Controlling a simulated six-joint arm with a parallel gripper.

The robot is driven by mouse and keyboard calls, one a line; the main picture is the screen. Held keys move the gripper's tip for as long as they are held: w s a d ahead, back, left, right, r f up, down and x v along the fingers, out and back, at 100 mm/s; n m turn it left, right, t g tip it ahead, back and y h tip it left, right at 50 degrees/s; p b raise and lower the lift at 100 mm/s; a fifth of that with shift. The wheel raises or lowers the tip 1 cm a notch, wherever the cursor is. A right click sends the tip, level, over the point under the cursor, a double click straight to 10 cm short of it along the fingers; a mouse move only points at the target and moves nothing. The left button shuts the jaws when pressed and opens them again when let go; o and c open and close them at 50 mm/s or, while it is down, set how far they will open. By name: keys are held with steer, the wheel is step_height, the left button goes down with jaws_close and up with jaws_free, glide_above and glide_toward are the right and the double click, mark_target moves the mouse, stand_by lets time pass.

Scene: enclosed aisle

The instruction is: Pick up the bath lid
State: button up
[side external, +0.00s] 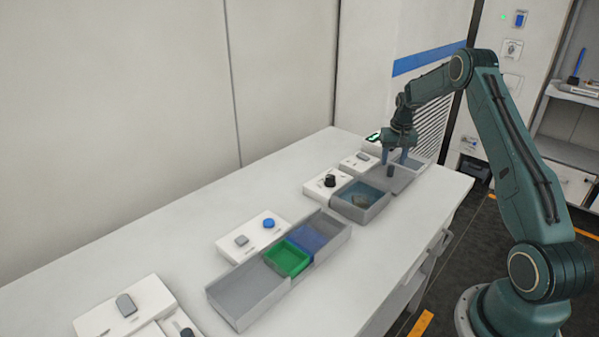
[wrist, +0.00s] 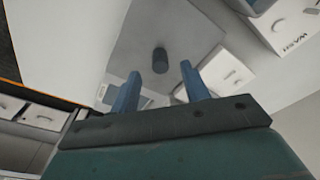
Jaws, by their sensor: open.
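The bath lid is a flat grey plate (side external: 404,180) with a dark upright cylindrical knob (side external: 390,171), just right of the open bath (side external: 362,204) with bluish liquid. In the wrist view the grey lid plate (wrist: 185,32) fills the upper middle, and its knob (wrist: 160,60) stands just beyond the fingertips, about midway between them. My gripper (side external: 397,158) points down above the lid, close to the knob. Its two blue fingers are apart and hold nothing; they also show in the wrist view (wrist: 160,72). I cannot tell the exact gap between fingertips and knob.
A white unit with a black knob (side external: 328,182) stands behind the bath, and another white unit (side external: 360,161) stands behind the lid. Nearer the camera is a long grey tray (side external: 240,297) with green (side external: 287,258) and blue sections. The white table between tray and bath is clear.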

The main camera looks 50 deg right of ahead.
mark_target(391, 166)
steer(key=shift+w+d+f, duration=0.1)
steer(key=shift+f, duration=0.9)
steer(key=shift+w+d+f, duration=0.1)
steer(key=shift+f, duration=0.85)
steer(key=shift+c, duration=0.3)
jaws_close()
